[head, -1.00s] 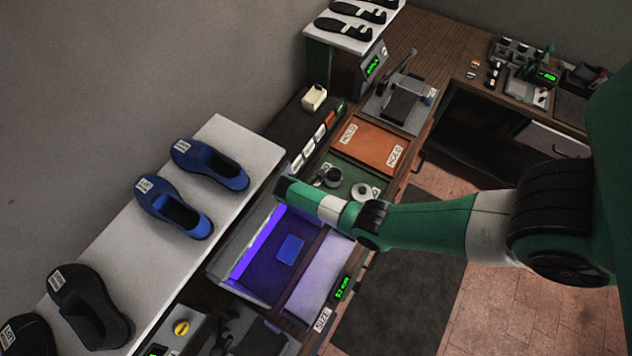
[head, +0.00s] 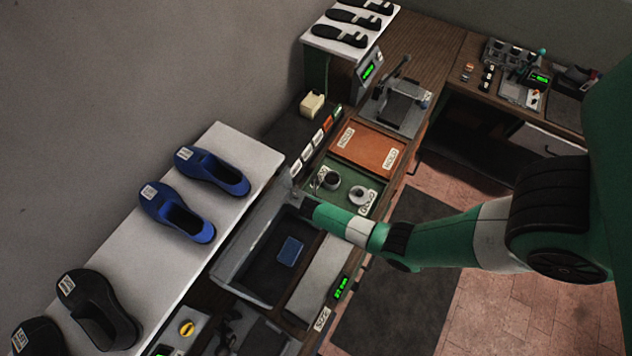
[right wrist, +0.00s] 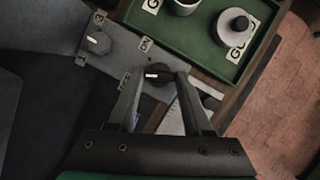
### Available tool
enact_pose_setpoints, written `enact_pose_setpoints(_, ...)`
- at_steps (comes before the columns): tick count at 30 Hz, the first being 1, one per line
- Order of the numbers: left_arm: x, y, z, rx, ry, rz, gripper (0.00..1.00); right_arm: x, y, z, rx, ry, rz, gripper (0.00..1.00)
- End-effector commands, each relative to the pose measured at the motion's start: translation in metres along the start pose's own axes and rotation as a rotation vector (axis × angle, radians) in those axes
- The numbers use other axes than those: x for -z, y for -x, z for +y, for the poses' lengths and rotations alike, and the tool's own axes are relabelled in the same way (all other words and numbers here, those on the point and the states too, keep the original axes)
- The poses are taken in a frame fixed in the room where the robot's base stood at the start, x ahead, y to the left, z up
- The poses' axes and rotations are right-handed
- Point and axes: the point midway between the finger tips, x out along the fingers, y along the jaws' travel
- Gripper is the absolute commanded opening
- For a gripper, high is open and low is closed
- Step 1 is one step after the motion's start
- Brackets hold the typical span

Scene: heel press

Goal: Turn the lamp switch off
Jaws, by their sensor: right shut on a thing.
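The lamp switch, a dark round knob with a white pointer mark (right wrist: 155,75), sits on a grey panel in the right wrist view. My right gripper (right wrist: 160,74) has one finger on each side of this knob and is shut on it. In the head view my right arm's end (head: 318,212) hides the switch. The lamp box (head: 238,255) beside it is dark inside, with no purple glow. A blue block (head: 290,251) lies in the box. My left gripper is not in view.
A second knob (right wrist: 98,42) sits on the same panel, left of the held one. A green tray (head: 368,204) with a cup and a lidded pot lies just behind. Blue shoes (head: 178,215) stand on a white shelf at left. An orange board (head: 370,150) lies farther back.

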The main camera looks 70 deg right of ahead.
Motion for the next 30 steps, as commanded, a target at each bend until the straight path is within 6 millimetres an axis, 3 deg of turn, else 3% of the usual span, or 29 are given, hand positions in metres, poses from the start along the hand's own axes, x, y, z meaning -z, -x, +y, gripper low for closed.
enact_pose_setpoints(9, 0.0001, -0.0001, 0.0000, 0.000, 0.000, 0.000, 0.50, 0.0000, 0.0001, -0.0012, -0.043, 0.103, 0.001, 0.00)
enact_pose_setpoints(23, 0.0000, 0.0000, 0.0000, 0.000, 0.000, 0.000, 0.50, 0.0001, -0.0001, -0.0009, -0.050, 0.120, 0.001, 0.00)
enact_pose_setpoints(24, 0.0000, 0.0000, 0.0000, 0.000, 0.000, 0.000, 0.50, 0.0001, -0.0002, -0.0010, -0.050, 0.120, 0.001, 0.52)
enact_pose_setpoints(29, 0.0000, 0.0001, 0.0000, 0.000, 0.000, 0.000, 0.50, 0.0000, -0.0002, -0.0010, -0.050, 0.119, 0.001, 0.80)
enact_pose_setpoints(30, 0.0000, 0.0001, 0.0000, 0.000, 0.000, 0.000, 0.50, 0.0000, -0.0002, -0.0010, -0.049, 0.119, 0.001, 0.80)
